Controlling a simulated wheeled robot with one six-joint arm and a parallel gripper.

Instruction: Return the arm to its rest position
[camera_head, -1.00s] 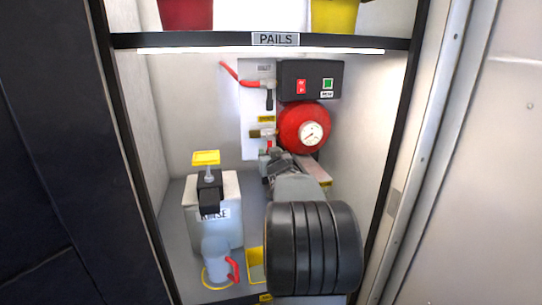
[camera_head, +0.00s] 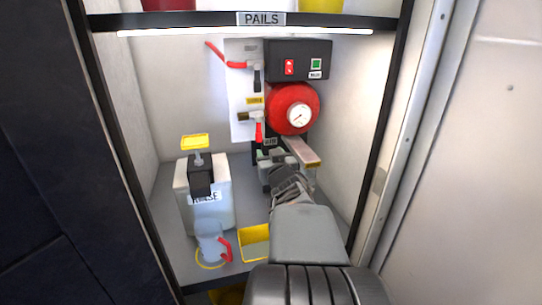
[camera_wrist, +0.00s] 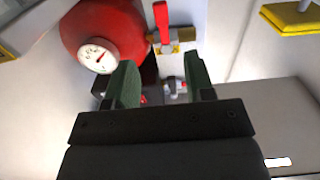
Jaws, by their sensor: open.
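My gripper (camera_wrist: 162,80) is open, with two green-lined fingers and nothing visible between them. In the head view it is inside the cabinet, below and in front of the red round tank (camera_head: 292,108). The tank, with its white gauge (camera_wrist: 97,56), also shows in the wrist view, beyond the left finger. A brass valve (camera_wrist: 180,35) with a red lever (camera_wrist: 161,20) is beyond the fingertips, apart from them. In the head view that red lever (camera_head: 258,132) hangs downward. My arm reaches in from the bottom and hides part of the floor.
A white jug with a yellow-topped pump (camera_head: 195,143) stands left on the cabinet floor. A clear cup with a red handle (camera_head: 212,243) and a yellow tray (camera_head: 255,243) are in front. Cabinet posts flank the opening. The PAILS shelf (camera_head: 190,22) is above.

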